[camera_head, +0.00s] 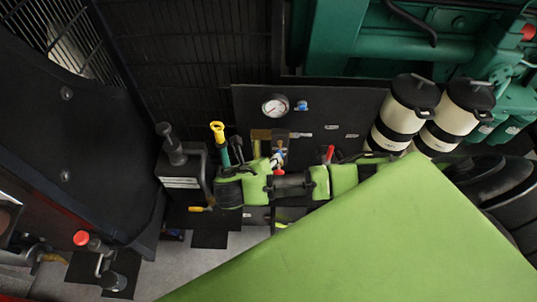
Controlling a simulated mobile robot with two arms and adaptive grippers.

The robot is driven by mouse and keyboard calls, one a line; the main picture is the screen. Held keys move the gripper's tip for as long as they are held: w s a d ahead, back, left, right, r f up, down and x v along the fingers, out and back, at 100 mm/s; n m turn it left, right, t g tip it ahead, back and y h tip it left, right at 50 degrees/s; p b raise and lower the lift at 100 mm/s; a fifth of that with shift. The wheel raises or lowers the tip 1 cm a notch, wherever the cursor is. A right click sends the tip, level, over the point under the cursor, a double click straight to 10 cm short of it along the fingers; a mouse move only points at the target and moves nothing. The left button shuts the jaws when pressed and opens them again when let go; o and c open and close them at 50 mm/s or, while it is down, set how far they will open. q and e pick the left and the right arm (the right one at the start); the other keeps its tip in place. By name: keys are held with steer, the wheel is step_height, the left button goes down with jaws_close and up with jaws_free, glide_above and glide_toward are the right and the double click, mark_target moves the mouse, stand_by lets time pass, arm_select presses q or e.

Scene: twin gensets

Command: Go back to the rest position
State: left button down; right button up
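A large light-green panel, which looks like part of my own body, fills the lower right of the head view. Smaller light-green and black links, which look like mine, lie across the middle. I cannot make out gripper fingers on them, and no left or right gripper shows clearly. The view does not show whether anything is held.
A black panel with a round gauge (275,107) stands behind the links. Two cream canisters with black lids (412,103) and green machinery (340,38) are at the upper right. A yellow-topped handle (217,131) rises left of centre. Grey floor (200,265) is open below.

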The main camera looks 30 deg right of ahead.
stand_by(0.5)
steer(key=s+a+f+m+g+y+b, duration=0.1)
steer(key=s+f+m+y+b, duration=0.25)
steer(key=f, duration=0.85)
steer(key=s+f+m+g+b, duration=0.15)
steer(key=s+f+m, duration=0.35)
steer(key=f, duration=0.7)
steer(key=s+a+f+m+g+y+b, duration=0.15)
steer(key=s+f+m+b, duration=0.35)
steer(key=f, duration=0.7)
steer(key=s+f+m+y+b, duration=0.1)
steer(key=s+f+m+b, duration=0.1)
steer(key=s+f+m, duration=0.6)
steer(key=s+d+f+m+y+b, duration=0.1)
steer(key=s+f+m, duration=0.7)
steer(key=s, duration=0.9)
step_height(320, 180, down, 2)
steer(key=shift+s+f+g+y+b, duration=0.1)
steer(key=shift+s+g+y+b, duration=0.1)
steer(key=shift+g+y+b, duration=0.4)
steer(key=shift+d, duration=0.1)
